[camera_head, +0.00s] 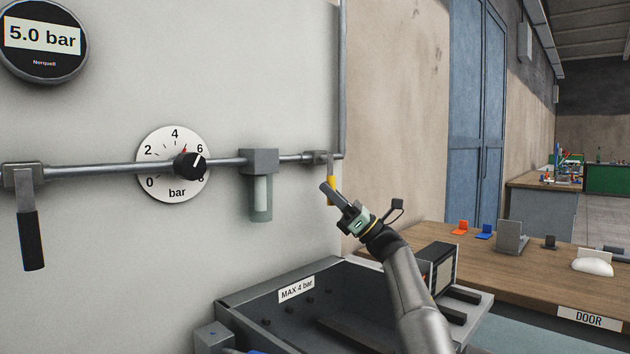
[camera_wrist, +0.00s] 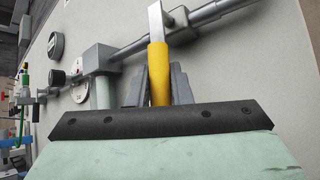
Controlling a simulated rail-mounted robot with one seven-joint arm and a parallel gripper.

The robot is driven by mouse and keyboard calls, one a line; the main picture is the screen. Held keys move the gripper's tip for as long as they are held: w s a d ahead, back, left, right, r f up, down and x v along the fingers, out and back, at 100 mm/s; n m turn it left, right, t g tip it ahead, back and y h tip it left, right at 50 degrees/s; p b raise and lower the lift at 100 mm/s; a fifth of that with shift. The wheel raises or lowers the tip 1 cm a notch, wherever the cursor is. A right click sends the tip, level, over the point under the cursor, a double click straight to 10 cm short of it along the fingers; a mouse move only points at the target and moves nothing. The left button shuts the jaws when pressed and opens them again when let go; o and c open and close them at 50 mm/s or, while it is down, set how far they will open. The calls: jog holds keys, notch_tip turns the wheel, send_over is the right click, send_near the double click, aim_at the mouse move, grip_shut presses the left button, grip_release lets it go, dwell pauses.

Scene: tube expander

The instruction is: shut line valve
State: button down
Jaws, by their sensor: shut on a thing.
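The line valve (camera_head: 318,157) sits at the right end of the grey wall pipe. Its yellow lever (camera_head: 331,183) hangs down, roughly across the pipe, partly hidden by my gripper (camera_head: 333,192). In the wrist view the yellow sleeve of the lever (camera_wrist: 158,70) lies between my two grey fingers, which are shut on it. The lever's bare metal part shows above the sleeve and reaches the pipe (camera_wrist: 205,17).
A round display (camera_head: 42,38) reads 5.0 bar. A dial with a black knob (camera_head: 189,166), a filter (camera_head: 260,190) and a black-handled lever (camera_head: 31,235) are on the pipe's left. Below are an open grey tray labelled MAX 4 bar (camera_head: 235,298) and a wooden bench (camera_head: 440,232).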

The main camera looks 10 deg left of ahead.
jog(key=shift+r+n, duration=0.15)
jog(key=shift+n, duration=0.25)
jog(key=shift+d, duration=0.1)
jog(key=c, duration=1.3)
grip_release()
jog(key=shift+w, duration=0.1)
jog(key=shift+d+f, duration=0.3)
jog(key=shift+f, duration=0.1)
jog(key=d, duration=1.2)
jog(key=shift+d+b, duration=0.15)
jog(key=shift+b, duration=0.25)
